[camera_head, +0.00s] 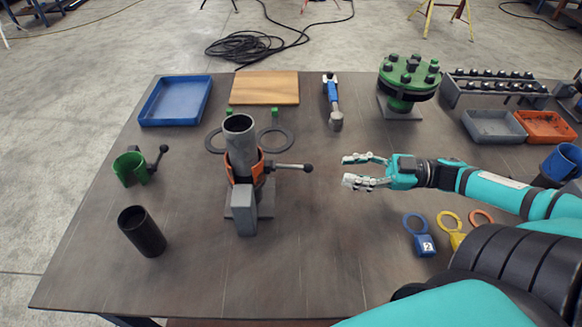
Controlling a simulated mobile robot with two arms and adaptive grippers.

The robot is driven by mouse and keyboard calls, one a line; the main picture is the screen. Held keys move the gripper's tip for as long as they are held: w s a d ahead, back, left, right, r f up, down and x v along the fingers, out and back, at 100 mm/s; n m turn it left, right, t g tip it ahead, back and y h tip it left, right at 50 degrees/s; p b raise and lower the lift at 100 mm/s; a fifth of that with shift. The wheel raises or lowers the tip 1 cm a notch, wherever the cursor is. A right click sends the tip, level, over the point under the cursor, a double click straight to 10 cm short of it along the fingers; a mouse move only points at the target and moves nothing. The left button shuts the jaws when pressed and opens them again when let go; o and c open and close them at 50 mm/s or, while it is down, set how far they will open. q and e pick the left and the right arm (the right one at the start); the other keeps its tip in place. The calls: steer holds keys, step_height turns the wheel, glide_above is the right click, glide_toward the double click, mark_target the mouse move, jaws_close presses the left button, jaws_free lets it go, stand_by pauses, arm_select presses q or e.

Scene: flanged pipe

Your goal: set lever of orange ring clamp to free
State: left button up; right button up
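The orange ring clamp (233,170) sits around an upright grey pipe (241,148) in the middle left of the table. Its lever (290,167) sticks out to the right and ends in a dark ball knob (309,168). My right gripper (345,170) comes in from the right. It is open and empty, its fingertips pointing left, a short gap to the right of the knob in the picture. A grey block (245,212) stands in front of the clamp and hides part of the pipe's base. My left gripper is not in view.
A green clamp (131,168) and a black cylinder (142,231) stand to the left. A blue tray (176,101), wooden board (264,88) and blue-handled tool (332,100) lie behind. A green flange (409,77) stands at the back right. Coloured tags (420,234) lie below my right arm.

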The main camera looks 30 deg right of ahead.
mark_target(303, 168)
steer(key=b+x, duration=0.1)
steer(key=x, duration=1.3)
steer(key=shift+w, duration=0.15)
jaws_close()
steer(key=shift+d, duration=0.1)
